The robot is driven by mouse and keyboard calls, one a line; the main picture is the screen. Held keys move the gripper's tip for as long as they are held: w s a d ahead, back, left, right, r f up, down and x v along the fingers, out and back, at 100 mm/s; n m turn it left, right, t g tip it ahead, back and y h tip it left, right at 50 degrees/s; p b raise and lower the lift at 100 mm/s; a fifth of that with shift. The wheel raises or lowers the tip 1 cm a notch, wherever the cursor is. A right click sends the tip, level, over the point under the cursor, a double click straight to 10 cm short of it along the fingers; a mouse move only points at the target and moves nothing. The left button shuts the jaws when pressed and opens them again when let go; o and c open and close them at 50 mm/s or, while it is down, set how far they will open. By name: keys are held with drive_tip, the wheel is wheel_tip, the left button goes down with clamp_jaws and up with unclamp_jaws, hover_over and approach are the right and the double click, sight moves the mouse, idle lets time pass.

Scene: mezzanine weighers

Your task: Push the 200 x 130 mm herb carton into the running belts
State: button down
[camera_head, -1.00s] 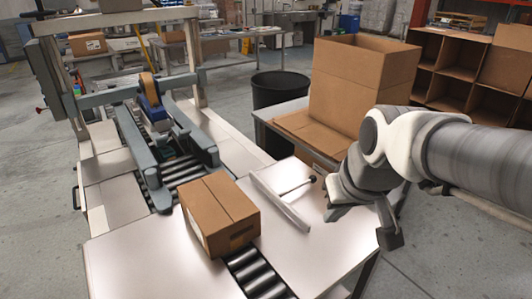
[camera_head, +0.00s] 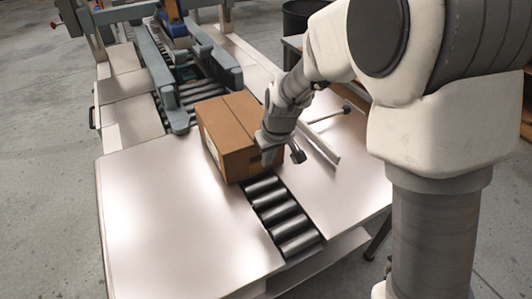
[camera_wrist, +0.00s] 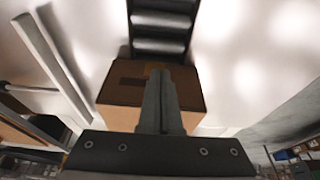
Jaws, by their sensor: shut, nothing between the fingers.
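The herb carton (camera_head: 228,138) is a brown closed box on the rollers, in front of the grey side belts (camera_head: 212,52) of the sealing machine. It also shows in the wrist view (camera_wrist: 120,90), partly hidden behind the fingers. My gripper (camera_head: 270,155) is at the carton's near right side in the head view, close to it; I cannot tell whether it touches. In the wrist view my gripper (camera_wrist: 160,80) has its fingers together with nothing between them, overlapping the carton's face. Whether the belts are turning cannot be seen.
Bare rollers (camera_head: 283,218) run in front of the carton, also at the top of the wrist view (camera_wrist: 160,22). Pale flat table plates (camera_head: 170,220) lie on both sides. A metal guide rail (camera_head: 318,145) and a dark-knobbed rod (camera_head: 328,114) lie right of the carton.

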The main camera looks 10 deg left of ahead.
drive_tip(key=b, duration=0.3)
approach(255, 172)
drive_tip(key=f, duration=0.1)
drive_tip(key=s+d+f, duration=0.1)
drive_tip(key=f, duration=0.1)
drive_tip(key=s+f, duration=0.1)
drive_tip(key=f, duration=0.1)
drive_tip(key=shift+s+d, duration=0.15)
drive_tip(key=shift+d, duration=0.25)
drive_tip(key=shift+w+a+r, duration=0.2)
drive_tip(key=shift+w+a, duration=0.55)
drive_tip(key=shift+w, duration=0.2)
drive_tip(key=shift+w+a+r+b, duration=0.1)
drive_tip(key=shift+w+a+b, duration=0.3)
drive_tip(key=shift+w, duration=0.25)
drive_tip(key=shift+w+a, duration=0.1)
